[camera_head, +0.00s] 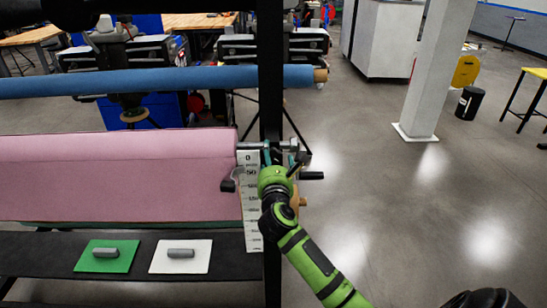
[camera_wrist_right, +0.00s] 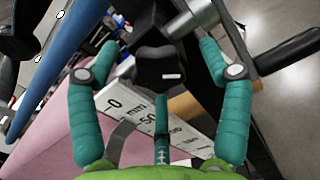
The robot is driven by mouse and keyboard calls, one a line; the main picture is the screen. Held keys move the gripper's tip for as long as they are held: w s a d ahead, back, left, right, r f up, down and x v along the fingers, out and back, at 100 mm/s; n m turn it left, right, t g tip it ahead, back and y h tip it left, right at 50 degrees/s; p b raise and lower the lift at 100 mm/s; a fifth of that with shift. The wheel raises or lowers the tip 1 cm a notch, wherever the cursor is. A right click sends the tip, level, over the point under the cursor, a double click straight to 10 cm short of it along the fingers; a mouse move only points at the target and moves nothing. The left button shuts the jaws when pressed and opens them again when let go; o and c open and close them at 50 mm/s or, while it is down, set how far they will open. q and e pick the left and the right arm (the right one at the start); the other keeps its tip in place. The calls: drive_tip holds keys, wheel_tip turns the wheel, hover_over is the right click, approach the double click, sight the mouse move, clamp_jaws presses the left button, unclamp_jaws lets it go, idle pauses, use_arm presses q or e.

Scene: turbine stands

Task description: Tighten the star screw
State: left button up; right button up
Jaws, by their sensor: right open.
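A black lobed knob, which looks like the star screw (camera_wrist_right: 160,70), sits in the middle of the right wrist view on the metal fitting at the end of the rack. My right gripper (camera_wrist_right: 156,52) is open, its teal fingers spread on either side of the knob, with another finger below it. I cannot tell if any finger touches it. In the head view my right gripper (camera_head: 284,156) is at the rack post beside the pink roll's end, and it hides the knob there. My left gripper is not in view.
A black handle (camera_head: 312,175) sticks out right of the post (camera_head: 271,80). A white ruler (camera_head: 251,215) hangs beside the pink roll (camera_head: 110,175). A blue roll (camera_head: 160,80) lies above. Green (camera_head: 88,265) and white (camera_head: 200,265) plates rest on the shelf. Open floor lies to the right.

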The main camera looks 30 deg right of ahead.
sight(272, 157)
drive_tip(key=shift+p+v, duration=0.55)
drive_tip(key=shift+v, duration=1.35)
drive_tip(key=shift+s+a, duration=0.3)
drive_tip(key=shift+s, duration=0.1)
